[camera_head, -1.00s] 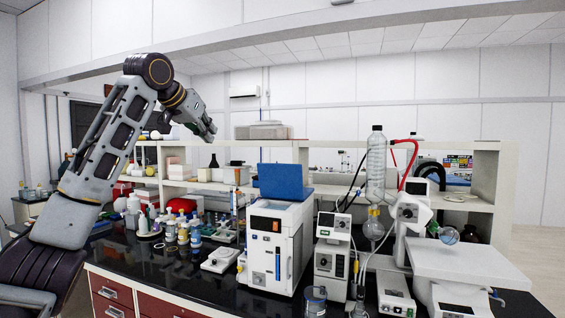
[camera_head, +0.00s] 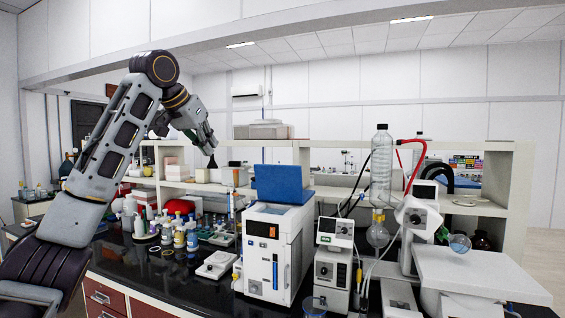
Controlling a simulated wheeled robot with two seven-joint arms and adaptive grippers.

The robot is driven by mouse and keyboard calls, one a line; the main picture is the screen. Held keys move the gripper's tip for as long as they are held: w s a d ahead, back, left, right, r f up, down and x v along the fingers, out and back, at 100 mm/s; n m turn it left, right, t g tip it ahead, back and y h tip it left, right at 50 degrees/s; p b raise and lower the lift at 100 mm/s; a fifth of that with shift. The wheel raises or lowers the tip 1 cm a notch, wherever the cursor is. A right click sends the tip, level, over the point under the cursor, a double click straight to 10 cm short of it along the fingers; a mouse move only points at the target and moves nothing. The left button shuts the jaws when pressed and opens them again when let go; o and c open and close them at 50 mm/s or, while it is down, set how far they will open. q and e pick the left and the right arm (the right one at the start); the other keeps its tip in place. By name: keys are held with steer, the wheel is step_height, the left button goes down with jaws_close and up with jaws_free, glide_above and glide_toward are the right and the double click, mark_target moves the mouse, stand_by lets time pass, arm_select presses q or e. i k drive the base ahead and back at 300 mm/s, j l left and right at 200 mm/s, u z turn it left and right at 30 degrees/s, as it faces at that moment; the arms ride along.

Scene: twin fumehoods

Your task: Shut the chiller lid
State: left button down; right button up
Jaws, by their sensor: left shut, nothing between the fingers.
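The chiller (camera_head: 273,252) is a white box with a dark display and an orange mark on its front, standing on the black bench. Its blue lid (camera_head: 281,184) is raised and stands up at the back of the top, so the lid is open. My left gripper (camera_head: 212,149) is in the air to the left of the lid and higher than it, apart from it. Its fingers are small in the view and look shut with nothing in them. My right gripper is not in view.
Bottles (camera_head: 180,236) and a white balance-like device (camera_head: 217,264) stand left of the chiller. A pump-like instrument (camera_head: 333,262) and a rotary evaporator with a glass condenser (camera_head: 381,170) stand close on its right. A shelf (camera_head: 335,194) runs behind. The air above the lid is clear.

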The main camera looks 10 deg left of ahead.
mark_target(278, 182)
steer(key=i+l, duration=0.1)
steer(key=i, duration=0.45)
steer(key=i+l, duration=0.15)
steer(key=i, duration=0.45)
steer(key=i+l, duration=0.1)
steer(key=i, duration=0.45)
